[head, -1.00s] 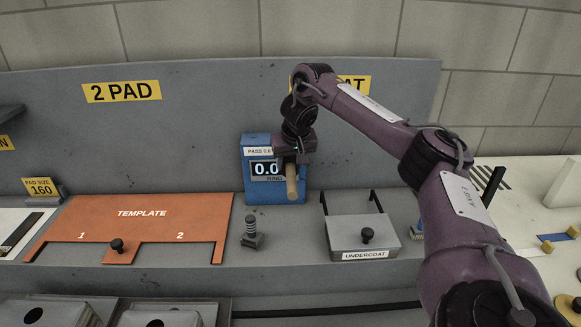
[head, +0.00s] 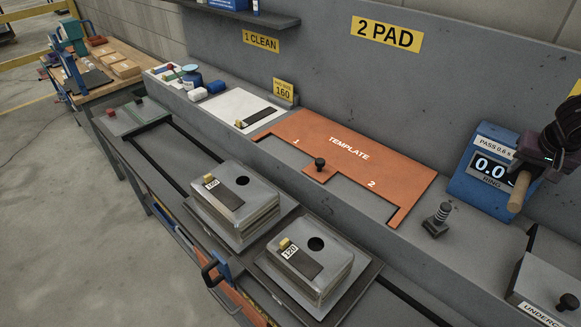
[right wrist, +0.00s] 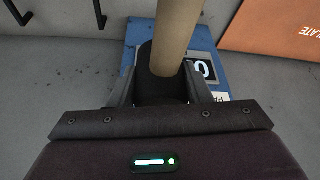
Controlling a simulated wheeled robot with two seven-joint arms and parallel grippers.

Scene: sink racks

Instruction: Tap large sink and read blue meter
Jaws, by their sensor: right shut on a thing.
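The blue meter (head: 468,205) stands on the ledge at the right of the head view. Its display reads 0.0 above the word RING, with a PASS label on top. My right gripper (head: 532,168) is in front of the meter's right side, shut on a tapper with a tan wooden end (head: 518,191) and a dark part. The tapper (right wrist: 176,35) also shows in the right wrist view, between the fingers. Two steel sinks lie upside down: a left sink (head: 262,197) and a right sink (head: 330,285) tagged 120. My left gripper is out of view.
An orange template (head: 375,170) lies on the ledge. A bolt-like post (head: 437,220) and an undercoat box (head: 545,280) stand near the meter. A workbench (head: 140,85) with blocks is at the far left. The floor at left is clear.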

